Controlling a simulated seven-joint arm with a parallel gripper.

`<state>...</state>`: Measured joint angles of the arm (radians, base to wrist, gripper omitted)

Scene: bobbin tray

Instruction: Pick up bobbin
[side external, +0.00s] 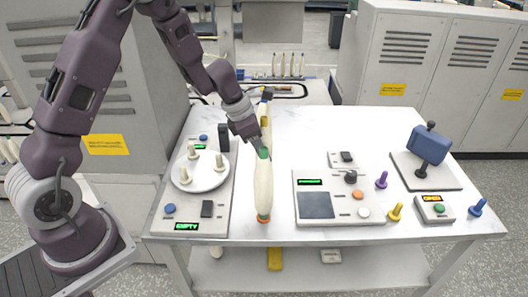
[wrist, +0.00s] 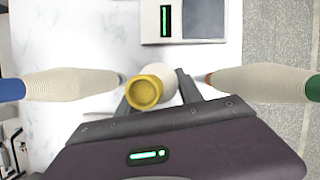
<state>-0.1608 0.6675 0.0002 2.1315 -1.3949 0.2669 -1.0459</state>
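Three cream bobbins stand in a row on the table. The nearest has a green tip (side external: 263,185) in the side view and lies at the right in the wrist view (wrist: 262,84). The middle one has a yellow tip (wrist: 144,92), and the far one with a blue end (wrist: 60,85) shows at the left in the wrist view. My gripper (wrist: 156,88) is open, its fingers on either side of the middle bobbin. In the side view my gripper (side external: 259,141) partly hides that bobbin. A round white tray (side external: 212,177) carries several empty-looking pegs.
The tray sits on a grey panel with a green EMPTY display (side external: 187,227). A control box with a dark screen (side external: 317,205) stands right of the bobbins. Purple (side external: 381,180), yellow (side external: 395,212) and blue pegs (side external: 477,207) and a blue device (side external: 429,145) are further right.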

